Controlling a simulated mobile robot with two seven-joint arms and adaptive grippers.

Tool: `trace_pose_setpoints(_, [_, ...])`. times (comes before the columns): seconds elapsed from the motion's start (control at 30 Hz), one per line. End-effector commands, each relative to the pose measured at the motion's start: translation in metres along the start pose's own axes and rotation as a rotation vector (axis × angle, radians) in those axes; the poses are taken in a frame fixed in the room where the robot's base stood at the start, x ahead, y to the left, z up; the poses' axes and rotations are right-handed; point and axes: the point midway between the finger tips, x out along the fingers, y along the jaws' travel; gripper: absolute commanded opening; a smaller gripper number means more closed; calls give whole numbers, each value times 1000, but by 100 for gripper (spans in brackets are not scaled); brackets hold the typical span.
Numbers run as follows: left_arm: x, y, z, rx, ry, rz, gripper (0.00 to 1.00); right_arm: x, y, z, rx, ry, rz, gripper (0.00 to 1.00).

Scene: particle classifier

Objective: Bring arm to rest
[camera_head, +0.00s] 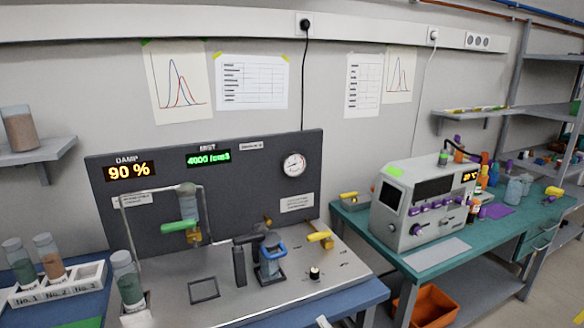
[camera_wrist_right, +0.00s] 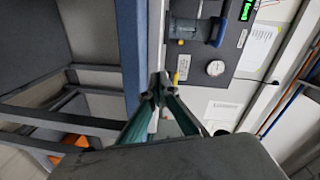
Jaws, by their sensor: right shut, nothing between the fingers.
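My right gripper (camera_wrist_right: 160,88) shows in the right wrist view with its fingers drawn together and nothing between them. In the head view only a small pale part, perhaps its tip (camera_head: 323,321), shows at the bottom edge, in front of the blue bench. The gripper is apart from the apparatus. My left gripper is in neither view.
The classifier panel (camera_head: 255,180) stands on the metal-topped bench, with a blue-handled device (camera_head: 271,258) in front. A rack (camera_head: 60,285) with jars is at left. A grey instrument (camera_head: 425,205) stands on the green table at right. An orange bin (camera_head: 432,305) sits below.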

Motion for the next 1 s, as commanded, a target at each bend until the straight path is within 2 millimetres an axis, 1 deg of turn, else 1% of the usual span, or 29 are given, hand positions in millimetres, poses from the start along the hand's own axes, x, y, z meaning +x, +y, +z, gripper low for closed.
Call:
trace_pose_setpoints(0.03, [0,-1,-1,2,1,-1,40,-16,14,6,-63,-7,27,0])
trace_pose_setpoints(0.07, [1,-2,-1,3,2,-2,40,-24,21,9,-108,-13,42,0])
trace_pose_setpoints(0.17, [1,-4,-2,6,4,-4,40,-58,48,19,-280,-38,102,0])
trace_pose_setpoints(0.27, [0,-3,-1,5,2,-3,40,-103,80,30,-492,-80,178,0])
trace_pose_setpoints(0.3, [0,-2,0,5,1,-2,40,-123,92,34,-589,-103,211,0])
trace_pose_setpoints(0.37, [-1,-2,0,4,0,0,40,-155,110,38,-735,-142,263,0])
trace_pose_setpoints(0.4, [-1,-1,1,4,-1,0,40,-176,121,40,-832,-171,295,0])
trace_pose_setpoints(0.47, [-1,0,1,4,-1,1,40,-205,134,40,-964,-214,341,0])
trace_pose_setpoints(0.5, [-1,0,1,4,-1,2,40,-223,142,41,-1043,-245,368,0])
trace_pose_setpoints(0.6, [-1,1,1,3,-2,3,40,-258,154,39,-1203,-308,419,0])
trace_pose_setpoints(0.7, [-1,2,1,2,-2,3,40,-279,161,37,-1303,-352,450,0])
trace_pose_setpoints(0.77, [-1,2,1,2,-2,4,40,-286,163,36,-1335,-366,460,0])
trace_pose_setpoints(0.83, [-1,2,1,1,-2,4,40,-289,164,36,-1352,-373,465,0])
trace_pose_setpoints(1.0, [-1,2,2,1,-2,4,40,-289,164,36,-1354,-374,465,0])
